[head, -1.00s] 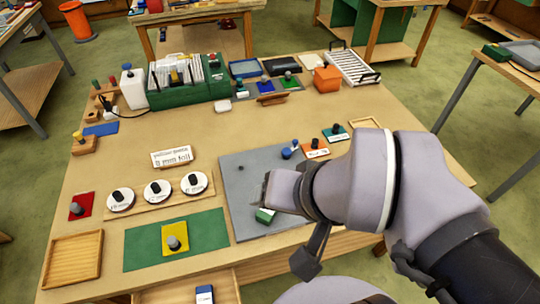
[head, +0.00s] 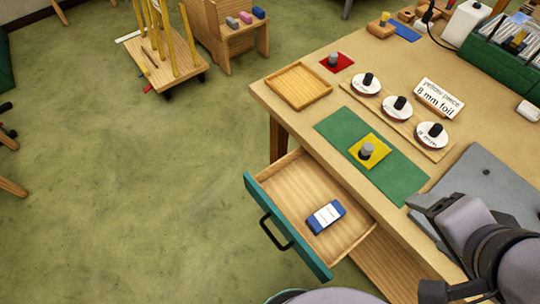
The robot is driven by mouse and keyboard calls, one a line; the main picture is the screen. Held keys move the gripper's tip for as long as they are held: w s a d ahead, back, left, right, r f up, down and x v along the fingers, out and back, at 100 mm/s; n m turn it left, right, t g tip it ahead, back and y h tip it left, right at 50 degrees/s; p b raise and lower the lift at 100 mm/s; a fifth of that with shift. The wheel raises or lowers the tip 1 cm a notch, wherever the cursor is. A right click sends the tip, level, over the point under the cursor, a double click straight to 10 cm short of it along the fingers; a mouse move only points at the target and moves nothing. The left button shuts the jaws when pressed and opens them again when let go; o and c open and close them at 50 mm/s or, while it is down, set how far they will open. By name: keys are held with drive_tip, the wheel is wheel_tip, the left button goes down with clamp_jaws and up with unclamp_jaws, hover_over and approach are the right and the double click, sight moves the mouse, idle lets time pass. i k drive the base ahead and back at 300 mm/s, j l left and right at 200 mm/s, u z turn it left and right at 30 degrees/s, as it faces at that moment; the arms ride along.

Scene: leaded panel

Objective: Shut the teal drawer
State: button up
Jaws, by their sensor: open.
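The teal drawer (head: 262,215) is pulled out from under the near edge of the workbench. It has a teal front with a black bar handle (head: 272,234) and a pale wooden inside. A blue and white box (head: 326,217) lies in it. My gripper (head: 434,208) is at the right, over the grey plate on the bench top, apart from the drawer. It is open, and I see nothing between its fingers, though its tips show only partly.
The workbench (head: 290,115) carries a wooden tray (head: 299,86), a green mat (head: 335,129) with a yellow piece (head: 379,147), several foil reels and a grey plate (head: 486,172). The floor (head: 130,180) left of the drawer is clear. A wooden cart (head: 175,60) stands far behind.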

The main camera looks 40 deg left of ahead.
sight(296, 187)
drive_tip(key=u, duration=1.65)
drive_tip(key=k+j, duration=0.3)
drive_tip(key=j, duration=0.15)
drive_tip(key=k+j+u, duration=0.1)
drive_tip(key=k+j, duration=0.2)
drive_tip(key=j, duration=0.1)
